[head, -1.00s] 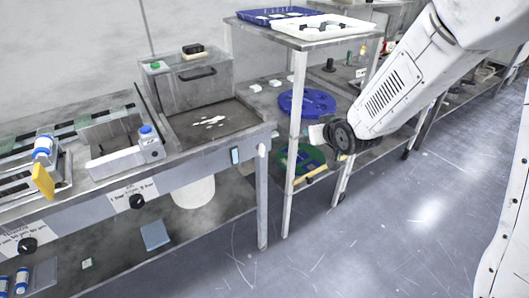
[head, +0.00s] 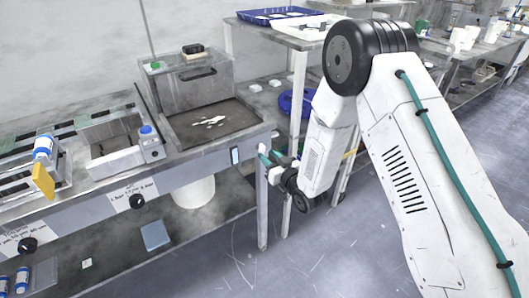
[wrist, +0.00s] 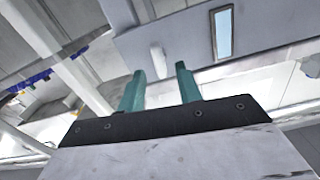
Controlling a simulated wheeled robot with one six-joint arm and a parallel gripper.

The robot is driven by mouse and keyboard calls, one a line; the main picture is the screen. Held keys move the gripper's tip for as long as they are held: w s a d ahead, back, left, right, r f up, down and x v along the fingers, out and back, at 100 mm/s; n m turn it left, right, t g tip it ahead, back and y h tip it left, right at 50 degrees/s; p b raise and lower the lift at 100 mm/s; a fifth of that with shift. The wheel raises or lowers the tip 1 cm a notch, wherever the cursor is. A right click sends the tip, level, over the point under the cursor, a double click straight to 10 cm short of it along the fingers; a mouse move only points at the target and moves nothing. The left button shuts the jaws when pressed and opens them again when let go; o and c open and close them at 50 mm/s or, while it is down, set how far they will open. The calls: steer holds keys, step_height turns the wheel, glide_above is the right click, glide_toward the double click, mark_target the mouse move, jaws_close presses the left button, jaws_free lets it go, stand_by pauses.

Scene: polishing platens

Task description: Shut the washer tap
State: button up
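No part is clearly marked as the washer tap. A small white lever-like piece (wrist: 158,60) hangs on the front of the bench beside a pale blue panel (wrist: 223,33); it may be the tap. The panel also shows in the head view (head: 236,155) at the bench's right end. My gripper (wrist: 160,70) has two teal fingers, apart with nothing between them. The white piece lies beyond the fingertips, in line with the gap; I see no contact. In the head view my gripper (head: 270,157) is at the bench's right front corner, where it hides the white piece.
A wet grey basin (head: 212,122) is on the bench top. Floor is clear in front.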

mark_target(264, 151)
steer(key=shift+x, duration=1.7)
jaws_close()
steer(key=shift+m, duration=0.4)
steer(key=m, duration=0.3)
steer(key=shift+d, duration=0.1)
steer(key=shift+w+d+f+m, duration=0.1)
steer(key=shift+m, duration=3.1)
steer(key=shift+d+f+m, duration=0.1)
steer(key=shift+m, duration=3.1)
